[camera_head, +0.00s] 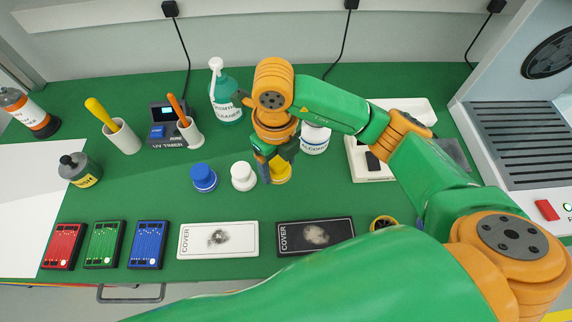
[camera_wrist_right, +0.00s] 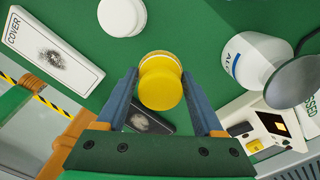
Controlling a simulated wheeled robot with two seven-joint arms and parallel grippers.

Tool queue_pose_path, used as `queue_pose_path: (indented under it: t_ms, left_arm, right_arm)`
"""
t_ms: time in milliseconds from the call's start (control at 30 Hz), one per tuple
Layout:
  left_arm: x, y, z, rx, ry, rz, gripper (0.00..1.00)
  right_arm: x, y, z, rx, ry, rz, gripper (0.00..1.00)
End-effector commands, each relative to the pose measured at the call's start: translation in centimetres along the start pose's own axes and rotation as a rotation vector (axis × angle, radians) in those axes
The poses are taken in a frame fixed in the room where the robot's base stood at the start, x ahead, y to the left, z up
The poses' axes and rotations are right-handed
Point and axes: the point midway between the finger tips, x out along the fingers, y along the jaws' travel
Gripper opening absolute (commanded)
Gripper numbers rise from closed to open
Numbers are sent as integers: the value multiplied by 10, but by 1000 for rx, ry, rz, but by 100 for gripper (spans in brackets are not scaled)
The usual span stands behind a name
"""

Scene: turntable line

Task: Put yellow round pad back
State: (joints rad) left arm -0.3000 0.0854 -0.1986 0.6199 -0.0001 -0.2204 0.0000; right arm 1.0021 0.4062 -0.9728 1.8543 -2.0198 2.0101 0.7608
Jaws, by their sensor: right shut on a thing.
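The yellow round pad (camera_head: 281,172) is at the right end of a row with a blue round pad (camera_head: 203,177) and a white round pad (camera_head: 243,176). My right gripper (camera_head: 276,165) points down at it, with its fingers shut on its sides. In the right wrist view the yellow pad (camera_wrist_right: 160,88) sits between the two blue-grey fingers, with a pale band between its upper and lower yellow parts. I cannot tell whether it touches the table. My left gripper is not in view.
A white bottle (camera_head: 314,138) stands close behind the gripper. A white COVER card (camera_head: 218,239) and a black COVER card (camera_head: 315,236) lie in front. A yellow-rimmed round thing (camera_head: 383,222) is partly hidden by my arm.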

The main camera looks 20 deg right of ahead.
Motion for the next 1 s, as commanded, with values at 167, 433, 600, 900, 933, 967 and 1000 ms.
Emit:
queue_pose_path:
  t_ms: [167, 433, 600, 900, 933, 967, 1000]
  left_arm:
    - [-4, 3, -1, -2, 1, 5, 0]
    - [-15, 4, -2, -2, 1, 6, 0]
    - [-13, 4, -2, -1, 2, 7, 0]
    - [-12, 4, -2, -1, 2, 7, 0]
    - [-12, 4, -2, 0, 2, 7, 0]
    - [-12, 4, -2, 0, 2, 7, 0]
    - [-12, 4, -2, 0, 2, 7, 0]
  right_arm:
    - [23, -20, 1, 3, 4, -1, 9]
    - [52, -18, 2, -3, -2, -1, 9]
    - [54, -18, 2, -3, -2, -1, 9]
    - [55, -18, 2, -3, -1, 0, 99]
    - [55, -18, 2, -3, -1, 0, 99]
    - [55, -18, 2, -3, -1, 0, 99]
    - [55, -18, 2, -3, -1, 0, 99]
